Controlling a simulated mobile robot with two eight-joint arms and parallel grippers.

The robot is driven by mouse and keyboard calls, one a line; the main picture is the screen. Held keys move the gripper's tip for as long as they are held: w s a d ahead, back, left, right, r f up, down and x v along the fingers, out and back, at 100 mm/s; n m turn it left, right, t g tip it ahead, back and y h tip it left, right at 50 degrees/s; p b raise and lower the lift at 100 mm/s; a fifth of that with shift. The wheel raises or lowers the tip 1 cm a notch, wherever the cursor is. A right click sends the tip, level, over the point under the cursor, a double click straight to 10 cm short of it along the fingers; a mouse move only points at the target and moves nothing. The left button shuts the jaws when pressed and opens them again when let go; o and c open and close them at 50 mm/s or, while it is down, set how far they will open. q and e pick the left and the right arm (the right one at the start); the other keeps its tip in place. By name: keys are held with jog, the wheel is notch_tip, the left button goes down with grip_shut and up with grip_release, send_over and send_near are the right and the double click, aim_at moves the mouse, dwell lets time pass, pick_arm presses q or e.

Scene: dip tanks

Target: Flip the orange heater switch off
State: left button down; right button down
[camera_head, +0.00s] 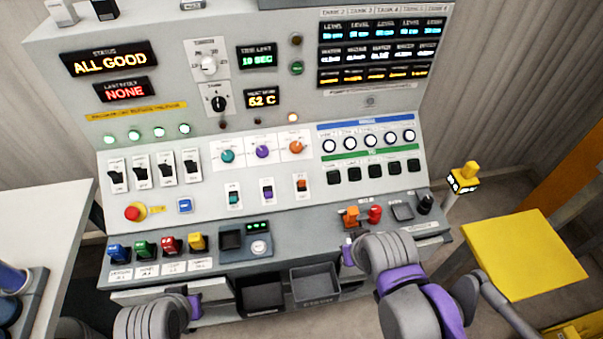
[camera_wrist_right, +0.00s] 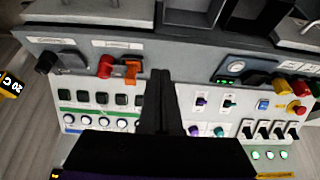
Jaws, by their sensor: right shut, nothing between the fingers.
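The orange heater switch (camera_head: 302,185) is a small rocker on a white plate, below the orange dial (camera_head: 297,147) on the console's sloped face. It is the rightmost of three rockers, beside a purple one (camera_head: 267,191) and a teal one (camera_head: 233,197). Its position is too small to tell. My right gripper (camera_head: 347,252) is below and right of it, near the lower ledge, apart from it. In the right wrist view its dark fingers (camera_wrist_right: 158,100) are shut together and empty, and the orange switch seems hidden behind them. My left gripper (camera_head: 194,306) is low at the left, its fingers unclear.
An orange lever (camera_head: 350,216) and a red knob (camera_head: 375,214) stand up from the ledge near my right gripper. Colored handles (camera_head: 170,246) line the ledge's left. An open grey bin (camera_head: 316,284) sits below. A yellow-topped stand (camera_head: 525,258) is at right.

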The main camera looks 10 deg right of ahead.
jog(key=w+a+r, duration=0.1)
jog(key=w+r, duration=0.1)
jog(key=w, duration=0.5)
jog(key=w+a+r, duration=0.1)
jog(key=w+a, duration=0.1)
jog(key=w, duration=0.4)
send_near(302, 183)
jog(key=shift+w+r+t, duration=0.15)
jog(key=shift+w+r, duration=0.05)
jog(key=shift+r, duration=0.4)
jog(key=shift+w+r+t, duration=0.15)
jog(key=shift+w+r, duration=0.05)
jog(key=shift+r, duration=0.45)
jog(key=b+x, duration=0.1)
jog(key=x, duration=0.9)
jog(key=shift+s, duration=0.1)
jog(key=shift+s+t, duration=0.15)
jog(key=shift+t, duration=0.25)
